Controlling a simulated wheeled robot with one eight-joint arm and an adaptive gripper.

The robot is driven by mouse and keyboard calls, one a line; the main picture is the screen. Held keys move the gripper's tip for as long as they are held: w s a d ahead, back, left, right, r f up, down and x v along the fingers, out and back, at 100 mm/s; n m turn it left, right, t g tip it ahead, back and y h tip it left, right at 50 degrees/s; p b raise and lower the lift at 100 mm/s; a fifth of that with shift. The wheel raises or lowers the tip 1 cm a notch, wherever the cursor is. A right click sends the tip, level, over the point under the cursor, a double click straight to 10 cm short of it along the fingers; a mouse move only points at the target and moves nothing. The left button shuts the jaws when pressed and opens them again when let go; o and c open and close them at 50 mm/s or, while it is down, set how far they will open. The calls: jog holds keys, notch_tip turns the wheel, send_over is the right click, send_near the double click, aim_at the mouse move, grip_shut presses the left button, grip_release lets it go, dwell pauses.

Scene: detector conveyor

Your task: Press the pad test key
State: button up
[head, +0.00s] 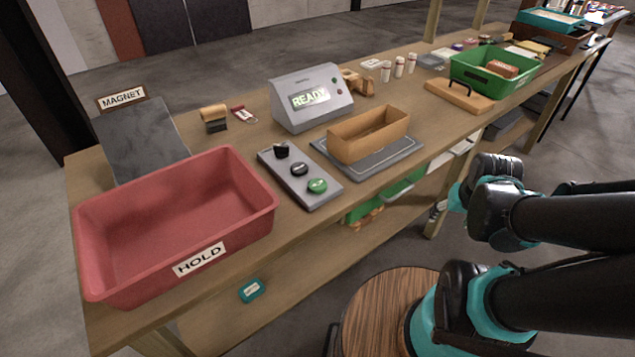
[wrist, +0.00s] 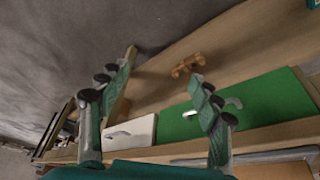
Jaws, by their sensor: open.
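A grey key panel (head: 300,177) lies on the bench near its front edge. My gripper (wrist: 165,68) is open and empty in the wrist view, away from the panel. Its fingers are not clearly seen in the head view, where my arm is at the right. The wrist view does not show the panel.
A grey detector box (head: 312,97) reading READY stands behind the panel. A cardboard tray (head: 368,135) on a grey pad is to its right, a red HOLD bin (head: 180,225) to its left. A green bin (head: 495,70) stands farther right. The wrist view shows a green container (wrist: 255,100) and floor.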

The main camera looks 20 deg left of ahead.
grip_shut()
dwell(1.4)
